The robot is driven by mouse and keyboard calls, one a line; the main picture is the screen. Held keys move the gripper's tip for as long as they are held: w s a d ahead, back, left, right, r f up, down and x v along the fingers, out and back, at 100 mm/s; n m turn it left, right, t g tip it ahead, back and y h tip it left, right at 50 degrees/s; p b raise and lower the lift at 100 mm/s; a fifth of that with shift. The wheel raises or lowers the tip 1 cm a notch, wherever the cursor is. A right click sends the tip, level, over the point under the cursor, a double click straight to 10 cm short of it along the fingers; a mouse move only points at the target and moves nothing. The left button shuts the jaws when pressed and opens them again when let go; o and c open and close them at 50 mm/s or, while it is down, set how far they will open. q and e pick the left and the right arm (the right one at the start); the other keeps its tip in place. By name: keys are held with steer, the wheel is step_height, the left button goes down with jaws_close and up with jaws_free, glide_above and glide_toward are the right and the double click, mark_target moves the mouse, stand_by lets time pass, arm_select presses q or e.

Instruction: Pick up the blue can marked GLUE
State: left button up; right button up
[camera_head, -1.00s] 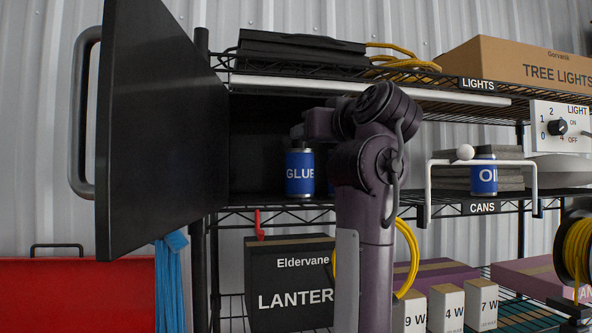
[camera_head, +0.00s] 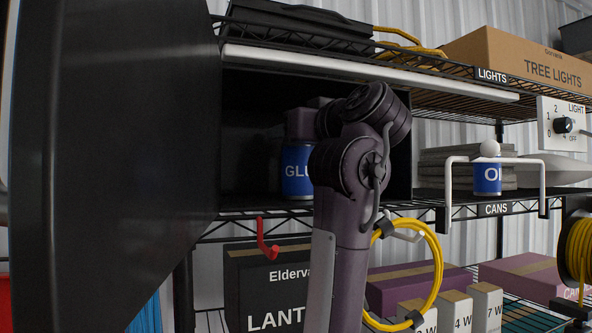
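The blue can marked GLUE (camera_head: 296,178) stands upright inside the dark open cabinet on the shelf, its right part hidden behind my arm. One arm, which looks like my right, rises from the bottom just right of the middle. Its purple end part (camera_head: 300,124) is at the top of the can, and the fingers are hidden, so I cannot tell whether they are open or touching the can. My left gripper is not in view. Another blue can, marked OIL (camera_head: 487,178), stands on the shelf to the right, behind a white bar handle.
The open black cabinet door (camera_head: 120,150) fills the left side, close to me. A red hook (camera_head: 266,240) hangs below the shelf edge. A yellow cable loop (camera_head: 432,270) hangs right of my arm. Boxes, including a black lantern box (camera_head: 270,292), fill the shelf below.

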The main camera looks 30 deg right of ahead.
steer(key=shift+s+r, duration=0.15)
steer(key=shift+s, duration=0.3)
steer(key=shift+c, duration=1.2)
steer(key=shift+s, duration=0.15)
steer(key=shift+c, duration=1.1)
steer(key=shift+a, duration=0.1)
steer(key=shift+c, duration=1.3)
steer(key=shift+w+a, duration=0.1)
steer(key=shift+w, duration=0.3)
steer(key=shift+c, duration=1.2)
steer(key=shift+w, duration=0.1)
jaws_close()
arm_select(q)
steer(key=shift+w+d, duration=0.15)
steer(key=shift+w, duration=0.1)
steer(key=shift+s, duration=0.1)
